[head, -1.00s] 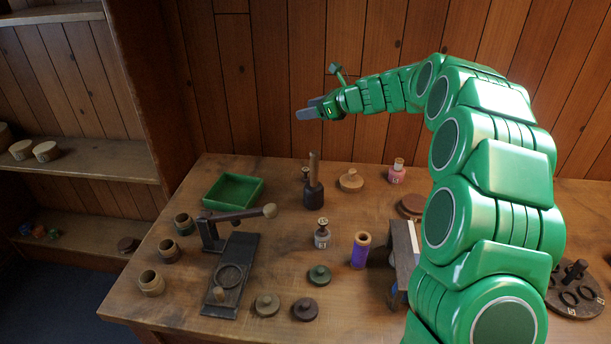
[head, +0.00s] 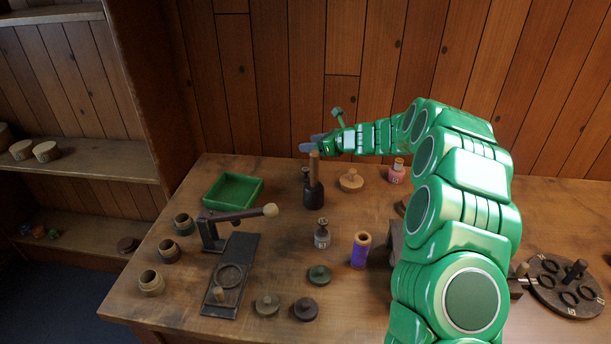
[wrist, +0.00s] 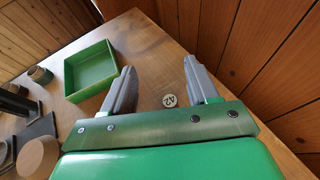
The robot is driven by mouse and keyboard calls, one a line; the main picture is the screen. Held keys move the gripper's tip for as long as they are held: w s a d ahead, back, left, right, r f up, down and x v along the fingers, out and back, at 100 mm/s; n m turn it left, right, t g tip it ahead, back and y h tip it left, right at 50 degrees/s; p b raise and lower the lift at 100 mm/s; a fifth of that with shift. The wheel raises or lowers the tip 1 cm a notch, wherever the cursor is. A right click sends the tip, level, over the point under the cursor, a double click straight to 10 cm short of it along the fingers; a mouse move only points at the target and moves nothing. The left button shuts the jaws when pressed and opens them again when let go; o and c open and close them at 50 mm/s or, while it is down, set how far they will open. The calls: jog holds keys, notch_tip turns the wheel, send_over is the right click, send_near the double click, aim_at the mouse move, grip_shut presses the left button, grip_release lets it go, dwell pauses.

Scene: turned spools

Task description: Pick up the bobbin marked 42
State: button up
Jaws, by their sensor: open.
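In the wrist view, a small pale disc (wrist: 169,101) with a dark mark shows between the fingers (wrist: 158,66), nearer the right one. The mark may read 42, but it is small and turned. In the head view, a small bobbin (head: 305,173) stands partly hidden behind the mallet. A grey labelled bobbin (head: 322,233) stands mid-bench and a pink labelled one (head: 396,172) at the back; their numbers are too small to read.
A green tray (head: 233,191) lies at the back left; it also shows in the wrist view (wrist: 90,70). A dark lever press (head: 232,262) stands in front of it. A purple spool (head: 360,251) and several round wooden pieces stand around. The plank wall (head: 270,90) rises behind.

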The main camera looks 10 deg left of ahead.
aim_at(308, 172)
notch_tip(308, 172, down, 12)
jog(key=shift+r, duration=0.1)
jog(key=shift+x, duration=2.5)
jog(key=shift+c, duration=0.2)
jog(key=c, duration=0.9)
